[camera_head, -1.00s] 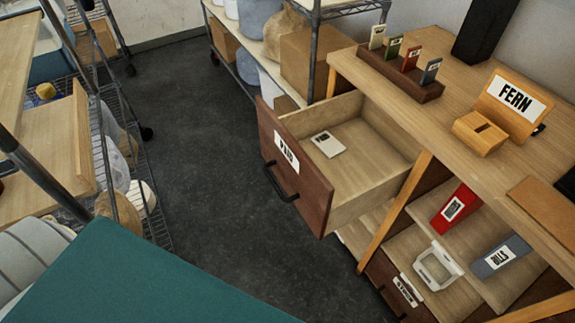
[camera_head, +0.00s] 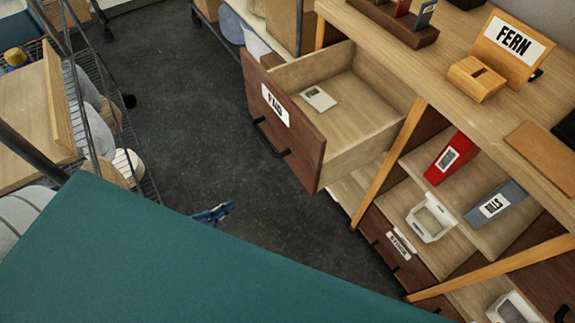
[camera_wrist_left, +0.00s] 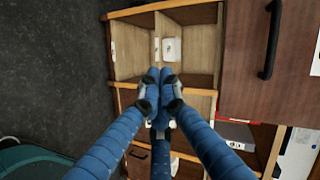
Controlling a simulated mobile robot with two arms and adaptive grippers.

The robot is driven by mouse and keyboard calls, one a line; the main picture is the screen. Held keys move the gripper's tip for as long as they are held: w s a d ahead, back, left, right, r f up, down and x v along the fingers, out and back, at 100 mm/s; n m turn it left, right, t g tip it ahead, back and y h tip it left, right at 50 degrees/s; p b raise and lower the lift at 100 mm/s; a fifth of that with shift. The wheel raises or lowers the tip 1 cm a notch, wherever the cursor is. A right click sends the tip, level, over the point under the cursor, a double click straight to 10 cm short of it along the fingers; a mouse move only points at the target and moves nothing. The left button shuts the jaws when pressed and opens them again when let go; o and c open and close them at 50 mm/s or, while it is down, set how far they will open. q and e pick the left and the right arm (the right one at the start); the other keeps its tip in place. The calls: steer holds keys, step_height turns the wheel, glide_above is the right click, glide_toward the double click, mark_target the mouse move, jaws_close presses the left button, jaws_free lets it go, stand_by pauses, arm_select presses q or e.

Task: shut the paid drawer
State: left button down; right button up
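The paid drawer (camera_head: 285,125) stands pulled out from the desk in the head view. Its brown front carries a PAID label (camera_head: 275,105) and a black handle (camera_head: 268,138). A small white card-like item (camera_head: 319,99) lies inside it. My left gripper (camera_head: 213,213) shows as a small blue shape over the dark floor, below and left of the handle, apart from the drawer. In the left wrist view my left gripper (camera_wrist_left: 160,75) has its fingertips together with nothing seen between them. A brown front with a black handle (camera_wrist_left: 272,40) is to its right there. My right gripper is not in view.
The desk (camera_head: 390,50) bears a FERN stand (camera_head: 505,45). Open shelves under it hold a red binder (camera_head: 450,157), a grey BILLS binder (camera_head: 495,204) and a white holder (camera_head: 432,217). Wire racks stand at left and back. Dark floor (camera_head: 180,110) lies clear before the drawer.

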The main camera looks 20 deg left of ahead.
arm_select(q)
steer(key=d+r+m+t+h, duration=0.1)
steer(key=d+r+m+h, duration=0.25)
steer(key=r, duration=0.45)
steer(key=d+r+m+t+h, duration=0.1)
steer(key=d+r+m+h, duration=0.3)
steer(key=r, duration=0.4)
steer(key=p, duration=0.2)
glide_toward(299, 161)
steer(key=shift+m+y, duration=0.35)
steer(key=shift+y, duration=0.1)
steer(key=x, duration=0.6)
steer(key=shift+s+r, duration=0.1)
steer(key=shift+r, duration=0.2)
steer(key=shift+w+d+f, duration=0.15)
steer(key=shift+w+d, duration=0.2)
steer(key=shift+w, duration=0.1)
